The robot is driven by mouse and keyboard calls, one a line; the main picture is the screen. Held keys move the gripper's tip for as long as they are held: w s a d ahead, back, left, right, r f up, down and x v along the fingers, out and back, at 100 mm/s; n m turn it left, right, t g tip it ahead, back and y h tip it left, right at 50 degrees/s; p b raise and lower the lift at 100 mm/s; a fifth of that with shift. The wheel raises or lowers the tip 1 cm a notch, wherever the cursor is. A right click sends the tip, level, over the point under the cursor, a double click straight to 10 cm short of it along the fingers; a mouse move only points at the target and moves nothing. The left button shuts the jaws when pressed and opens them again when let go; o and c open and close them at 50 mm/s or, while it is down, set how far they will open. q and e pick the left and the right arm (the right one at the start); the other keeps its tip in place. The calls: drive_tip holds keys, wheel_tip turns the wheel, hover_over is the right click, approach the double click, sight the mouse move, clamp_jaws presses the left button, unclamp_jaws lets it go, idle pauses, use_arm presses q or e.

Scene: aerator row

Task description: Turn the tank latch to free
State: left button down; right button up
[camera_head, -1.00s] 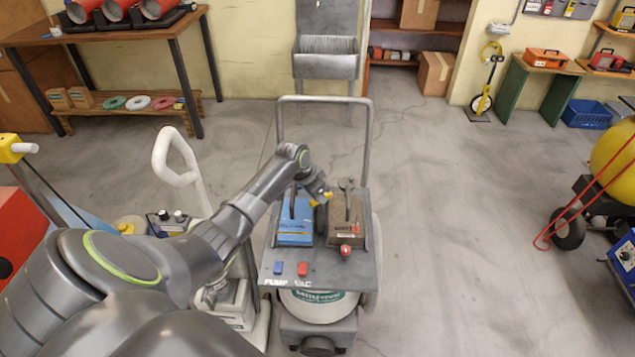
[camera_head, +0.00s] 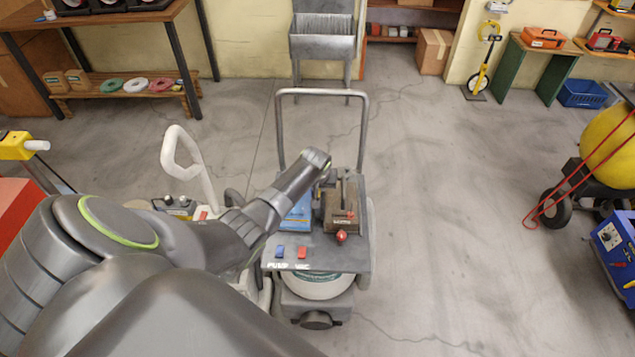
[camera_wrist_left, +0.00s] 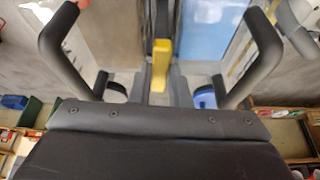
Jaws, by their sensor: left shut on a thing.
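A grey cart (camera_head: 325,258) carries a blue box (camera_head: 297,216) and a brown box (camera_head: 333,222) side by side. My left arm reaches over them, and its wrist hides the left gripper and most of the blue box in the head view. The blue box (camera_wrist_left: 216,32) is to the right of the lever there. The latch's exact turn is hard to tell. My right gripper is not in view.
A red knob (camera_head: 341,237) sits at the brown box's front. A blue switch (camera_head: 280,252) and a red switch (camera_head: 302,252) are on the cart's front panel. The cart's tall handle (camera_head: 322,92) rises behind. A white handle (camera_head: 182,150) stands left.

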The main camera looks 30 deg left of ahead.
use_arm(q)
drive_tip(key=shift+w+n, duration=0.1)
drive_tip(key=shift+n, duration=0.4)
drive_tip(key=c, duration=1.4)
unclamp_jaws()
drive_tip(key=shift+o, duration=0.2)
drive_tip(key=shift+r, duration=0.1)
drive_tip(key=shift+s+d+r, duration=0.15)
drive_tip(key=shift+s+r, duration=0.05)
drive_tip(key=shift+r, duration=0.25)
drive_tip(key=v, duration=1.6)
drive_tip(key=shift+d+b, duration=0.2)
drive_tip(key=shift+b, duration=0.1)
drive_tip(key=shift+r, duration=0.15)
